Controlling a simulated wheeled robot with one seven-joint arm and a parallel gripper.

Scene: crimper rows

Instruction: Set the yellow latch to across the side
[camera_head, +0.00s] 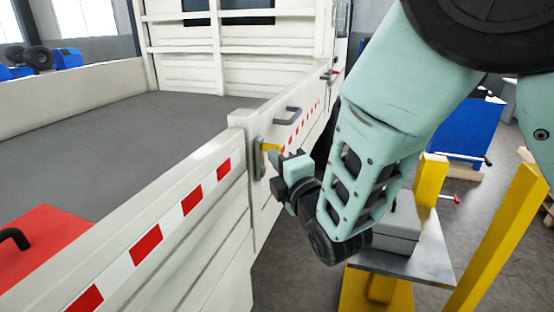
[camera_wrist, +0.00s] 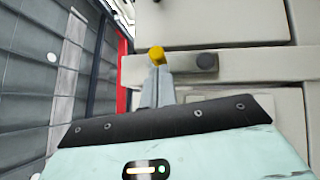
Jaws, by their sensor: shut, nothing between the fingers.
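The yellow latch (camera_head: 270,147) is on a grey plate on the outer face of the white truck-bed side, near a post. In the head view its short handle appears roughly level, its end toward my gripper. My gripper (camera_head: 281,160) is at the latch, just below and right of it in the picture. In the wrist view the latch's yellow end (camera_wrist: 156,55) shows just beyond my shut fingertips (camera_wrist: 158,72). The fingers have nothing between them. Whether they touch the latch I cannot tell. Part of the latch is hidden by the fingers.
The white side wall (camera_head: 190,172) with red and white markings runs alongside my arm. A grey handle (camera_head: 288,116) is on the wall beyond the latch.

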